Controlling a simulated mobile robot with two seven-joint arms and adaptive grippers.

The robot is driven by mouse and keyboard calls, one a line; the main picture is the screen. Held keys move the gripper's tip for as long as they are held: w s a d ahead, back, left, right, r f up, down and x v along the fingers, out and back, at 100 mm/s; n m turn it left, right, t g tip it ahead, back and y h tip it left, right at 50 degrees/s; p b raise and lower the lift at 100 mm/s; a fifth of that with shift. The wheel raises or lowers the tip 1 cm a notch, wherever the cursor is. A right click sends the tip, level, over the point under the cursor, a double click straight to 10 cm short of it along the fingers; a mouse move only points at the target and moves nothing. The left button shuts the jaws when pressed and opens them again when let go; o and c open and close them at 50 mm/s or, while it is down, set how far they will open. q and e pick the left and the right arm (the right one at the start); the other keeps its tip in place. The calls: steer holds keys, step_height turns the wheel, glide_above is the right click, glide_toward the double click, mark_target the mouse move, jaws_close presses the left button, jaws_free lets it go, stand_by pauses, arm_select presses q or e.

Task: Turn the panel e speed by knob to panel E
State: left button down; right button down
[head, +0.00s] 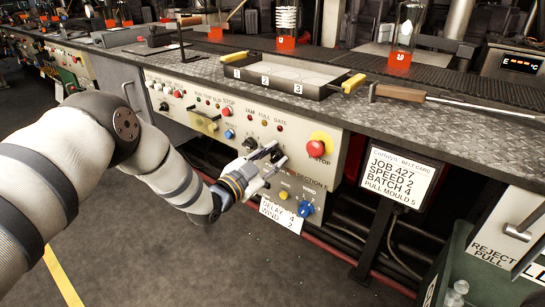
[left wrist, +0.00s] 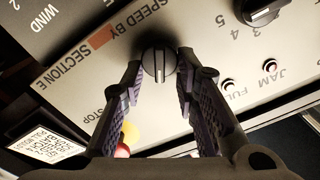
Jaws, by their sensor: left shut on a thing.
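The black speed-by knob (left wrist: 157,62) is between my left fingers in the left wrist view, with a pale line on its face. The print beside it reads "SPEED BY" and "SECTION E"; an orange patch (left wrist: 103,37) is by the words. In the head view my left gripper (head: 270,158) is at the sloped cream panel (head: 345,132), its fingers closed around this knob and hiding part of it. Another black knob (left wrist: 262,10), with numbers 3, 4 and 5 around it, is at the upper right of the wrist view. My right gripper is not in view.
A red stop button (head: 318,146) on yellow is right of the gripper. A blue knob (head: 305,209) and a yellow button (head: 283,195) are below. A card (head: 396,178) reads job 427, speed 2. A tray (head: 265,84) stands on the bench above.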

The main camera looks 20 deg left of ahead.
arm_select(q)
steer(key=shift+f, duration=0.1)
steer(key=c, duration=1.4)
jaws_free()
steer(key=shift+o, duration=0.2)
steer(key=v, duration=1.2)
